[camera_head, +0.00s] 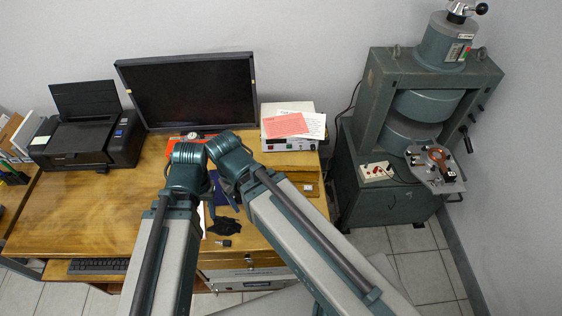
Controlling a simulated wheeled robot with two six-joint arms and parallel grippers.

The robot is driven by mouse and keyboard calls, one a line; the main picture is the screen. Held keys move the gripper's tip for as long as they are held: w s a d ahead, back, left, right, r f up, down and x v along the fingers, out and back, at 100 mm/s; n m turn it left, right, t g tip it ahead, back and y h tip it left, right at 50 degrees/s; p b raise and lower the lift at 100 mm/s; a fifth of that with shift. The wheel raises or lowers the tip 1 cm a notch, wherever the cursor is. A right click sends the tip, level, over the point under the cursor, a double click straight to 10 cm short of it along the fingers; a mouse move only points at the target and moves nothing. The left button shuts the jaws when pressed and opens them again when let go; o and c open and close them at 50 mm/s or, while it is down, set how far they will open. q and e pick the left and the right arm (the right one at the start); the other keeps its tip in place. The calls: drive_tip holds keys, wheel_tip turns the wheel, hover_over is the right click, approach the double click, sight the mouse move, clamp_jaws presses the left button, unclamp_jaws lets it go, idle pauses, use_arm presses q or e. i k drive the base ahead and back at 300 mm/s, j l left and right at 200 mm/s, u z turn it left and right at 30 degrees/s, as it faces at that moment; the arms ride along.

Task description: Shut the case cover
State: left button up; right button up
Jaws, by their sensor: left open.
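I cannot clearly make out a case or its cover. A dark blue flat item (221,187) lies on the wooden desk (100,208), partly hidden by my arms. A red item (174,143) shows behind my left arm's joint, also mostly covered. My two arms rise from the bottom and bend down over the desk's middle. My left gripper (212,190) is open, low between the arms, with its fingertips partly hidden. I see nothing held.
A monitor (190,88) and printer (86,140) stand at the back. A white instrument (288,143) bears papers. A green magnet machine (392,150) stands right. The desk's left middle is clear.

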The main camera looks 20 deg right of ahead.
sight(294, 173)
drive_tip(key=k+z, duration=0.25)
drive_tip(key=k, duration=0.4)
drive_tip(key=k+l+z, duration=0.15)
drive_tip(key=k+z, duration=0.15)
drive_tip(key=k, duration=0.3)
drive_tip(key=i+j+z, duration=0.15)
drive_tip(key=j+z, duration=0.15)
drive_tip(key=j, duration=0.45)
drive_tip(key=j+z, duration=0.3)
drive_tip(key=j, duration=0.4)
drive_tip(key=i, duration=0.05)
